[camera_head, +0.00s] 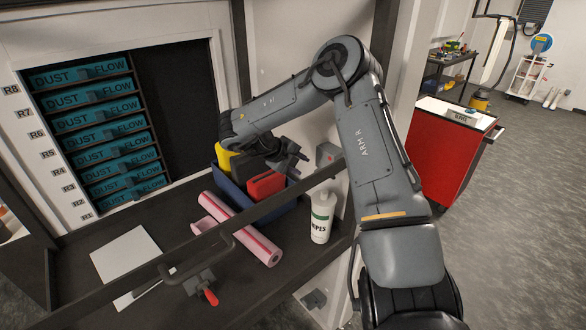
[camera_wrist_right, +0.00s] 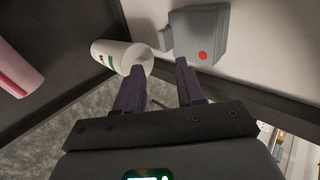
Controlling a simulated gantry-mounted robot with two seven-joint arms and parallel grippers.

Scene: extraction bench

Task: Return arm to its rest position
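My right arm (camera_head: 365,150) rises from the lower right, bends at a high elbow and reaches left over the bench. Its gripper (camera_head: 297,158) is above the right end of the blue bin, with dark purple fingers toward the right. In the wrist view the two fingers (camera_wrist_right: 161,72) stand apart with nothing held between them. My left gripper is not in view.
The blue bin (camera_head: 283,208) holds yellow, dark and red items. The wipes bottle (camera_head: 321,216) stands upright to its right. A pink roll (camera_head: 243,232) lies in front. A dark rail (camera_head: 225,230) crosses above the bench. Labelled cartridges (camera_head: 98,118) fill the rack at left.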

